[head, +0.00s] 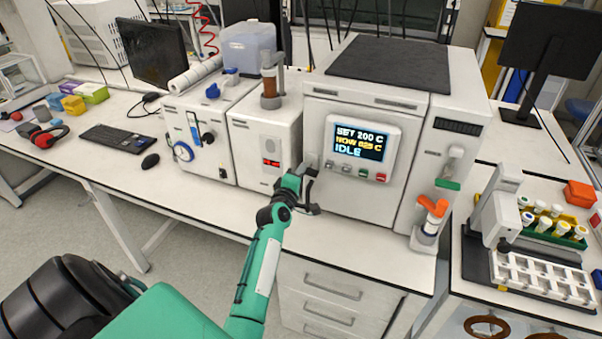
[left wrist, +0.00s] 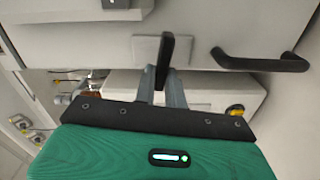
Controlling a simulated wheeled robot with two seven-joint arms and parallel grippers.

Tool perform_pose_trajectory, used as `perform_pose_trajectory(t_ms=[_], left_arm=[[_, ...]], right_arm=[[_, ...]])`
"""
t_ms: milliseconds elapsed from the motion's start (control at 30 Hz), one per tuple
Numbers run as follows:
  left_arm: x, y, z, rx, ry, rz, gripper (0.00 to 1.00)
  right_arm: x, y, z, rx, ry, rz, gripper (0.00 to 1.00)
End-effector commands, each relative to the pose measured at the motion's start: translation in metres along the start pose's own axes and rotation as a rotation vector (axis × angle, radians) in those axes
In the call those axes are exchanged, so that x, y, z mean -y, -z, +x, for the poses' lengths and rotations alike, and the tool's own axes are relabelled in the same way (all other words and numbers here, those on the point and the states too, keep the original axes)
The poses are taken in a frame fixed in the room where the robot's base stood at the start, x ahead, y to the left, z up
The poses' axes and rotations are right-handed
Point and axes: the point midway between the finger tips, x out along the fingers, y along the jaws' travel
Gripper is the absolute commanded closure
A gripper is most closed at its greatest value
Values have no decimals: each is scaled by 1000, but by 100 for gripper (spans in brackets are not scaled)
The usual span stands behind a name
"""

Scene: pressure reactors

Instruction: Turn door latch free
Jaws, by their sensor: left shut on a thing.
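The reactor (head: 398,138) is the large white box unit with a lit screen reading IDLE on its front. Its door latch (left wrist: 167,58) is a short black lever on a pale square plate in the left wrist view. My left gripper (left wrist: 161,88) is shut on the latch, with its two grey fingers on either side of the lever. In the head view, my left gripper (head: 307,176) is at the lower left of the reactor front and hides the latch there. A black bar handle (left wrist: 262,62) is right of the latch in the wrist view. My right gripper is not in view.
A white unit with a red display (head: 264,145) stands left of the reactor. An orange-topped bottle (head: 431,222) stands at its right front. A vial rack (head: 548,228) and white tray (head: 540,277) are on the right bench. The front strip of the bench is mostly clear.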

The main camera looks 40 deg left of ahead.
Motion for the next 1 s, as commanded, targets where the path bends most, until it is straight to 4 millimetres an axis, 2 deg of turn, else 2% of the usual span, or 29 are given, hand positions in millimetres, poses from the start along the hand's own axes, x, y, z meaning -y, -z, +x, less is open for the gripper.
perform_pose_trajectory(t_ms=[233,267,367,767,867,1000], left_arm=[[0,0,0,0,0,-3,100],[0,0,0,0,0,-3,86],[0,0,0,0,0,-2,67],[1,-1,-6,0,0,-1,66],[3,-1,-17,0,0,-2,66],[4,-1,-42,-1,0,-3,66]], right_arm=[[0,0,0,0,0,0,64],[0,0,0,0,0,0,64],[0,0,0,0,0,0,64],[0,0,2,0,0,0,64],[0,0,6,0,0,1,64],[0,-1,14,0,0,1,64]])
